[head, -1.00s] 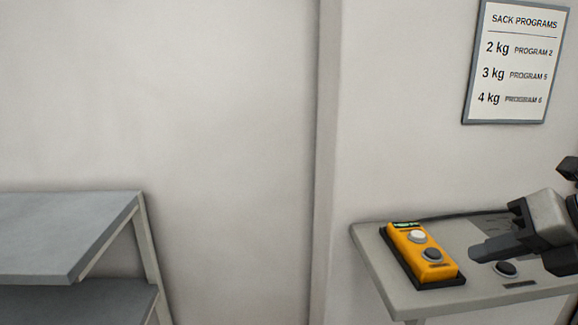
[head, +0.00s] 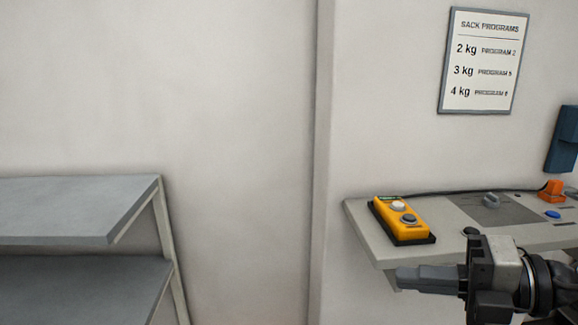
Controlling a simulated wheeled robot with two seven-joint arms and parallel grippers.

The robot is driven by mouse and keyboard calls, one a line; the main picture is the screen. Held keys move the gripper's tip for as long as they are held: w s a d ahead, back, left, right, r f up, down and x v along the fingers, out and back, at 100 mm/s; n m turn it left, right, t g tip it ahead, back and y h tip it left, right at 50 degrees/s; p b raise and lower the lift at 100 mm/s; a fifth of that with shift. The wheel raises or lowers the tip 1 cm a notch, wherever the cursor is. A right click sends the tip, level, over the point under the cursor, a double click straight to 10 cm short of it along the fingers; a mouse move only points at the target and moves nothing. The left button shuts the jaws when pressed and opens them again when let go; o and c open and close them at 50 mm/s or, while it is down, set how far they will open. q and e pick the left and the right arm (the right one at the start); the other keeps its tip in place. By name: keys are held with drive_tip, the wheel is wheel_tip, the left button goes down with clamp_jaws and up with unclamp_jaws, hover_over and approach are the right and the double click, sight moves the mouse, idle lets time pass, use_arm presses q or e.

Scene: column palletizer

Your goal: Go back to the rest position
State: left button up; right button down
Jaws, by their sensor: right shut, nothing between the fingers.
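My right gripper (head: 428,279) is shut and empty, with its fingers pointing left. It shows at the lower right of the head view, in front of the console's near edge and apart from the yellow button box. My left gripper is not in view.
A grey console (head: 369,232) stands at the right. It bears a yellow button box (head: 402,217), a black button, a blue button (head: 552,214) and an orange part (head: 551,189). A sack programs sign (head: 484,62) hangs above. A grey shelf (head: 75,208) stands at the left, with free floor room between unclear.

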wheel_tip(320, 180, down, 19)
drive_tip(key=d+m+t+h, duration=0.2)
drive_tip(key=m+t+h, duration=0.8)
drive_tip(key=m, duration=1.4)
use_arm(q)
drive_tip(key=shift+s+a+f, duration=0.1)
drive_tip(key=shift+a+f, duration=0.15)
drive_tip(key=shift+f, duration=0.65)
use_arm(e)
drive_tip(key=s+a+f+m+g, duration=0.1)
drive_tip(key=s+f+m+g, duration=0.2)
drive_tip(key=s+f, duration=0.2)
drive_tip(key=s+a+f+m+g+h, duration=0.1)
drive_tip(key=s+a+f+m+g, duration=0.1)
drive_tip(key=s+f, duration=0.4)
wheel_tip(320, 180, down, 5)
drive_tip(key=shift+a+f+m+g+h, duration=0.1)
drive_tip(key=shift+a+m+g+h, duration=0.25)
drive_tip(key=shift+m, duration=0.55)
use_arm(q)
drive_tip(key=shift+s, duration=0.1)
